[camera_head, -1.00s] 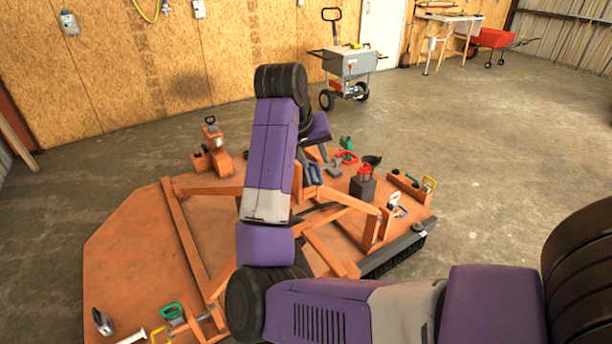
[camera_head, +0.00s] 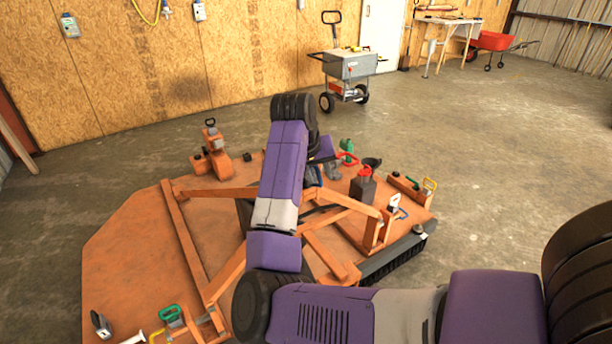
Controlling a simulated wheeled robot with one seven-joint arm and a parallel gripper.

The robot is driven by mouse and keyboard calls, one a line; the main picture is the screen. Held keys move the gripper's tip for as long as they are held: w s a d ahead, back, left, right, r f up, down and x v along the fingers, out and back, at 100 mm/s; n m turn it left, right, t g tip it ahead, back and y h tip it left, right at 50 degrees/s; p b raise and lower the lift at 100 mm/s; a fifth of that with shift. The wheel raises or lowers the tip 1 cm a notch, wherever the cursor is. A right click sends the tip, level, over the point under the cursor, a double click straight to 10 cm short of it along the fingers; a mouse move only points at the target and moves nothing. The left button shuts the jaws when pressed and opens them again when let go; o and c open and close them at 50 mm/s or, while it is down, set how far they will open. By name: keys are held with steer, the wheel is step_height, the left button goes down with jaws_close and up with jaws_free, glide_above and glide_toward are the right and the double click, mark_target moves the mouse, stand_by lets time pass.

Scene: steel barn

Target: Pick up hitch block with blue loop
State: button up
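Two blue loops show on the orange mower deck (camera_head: 125,235). One blue loop (camera_head: 314,176) stands in the middle of the deck, right beside my forearm, which partly covers it; I cannot tell what block it belongs to. The other blue loop (camera_head: 402,213) is at the right, by a pale upright piece (camera_head: 394,202) near the orange frame. My arm reaches over the deck, and its purple wrist end (camera_head: 323,149) is just above and behind the middle loop.
A dark block with a red top (camera_head: 363,186), a red loop (camera_head: 347,158), a green piece (camera_head: 347,145) and a yellow loop (camera_head: 430,185) stand close by. Orange frame bars (camera_head: 345,208) cross the deck. A grey cart (camera_head: 350,67) stands behind on clear concrete floor.

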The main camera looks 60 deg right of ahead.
jaws_close()
stand_by(1.3)
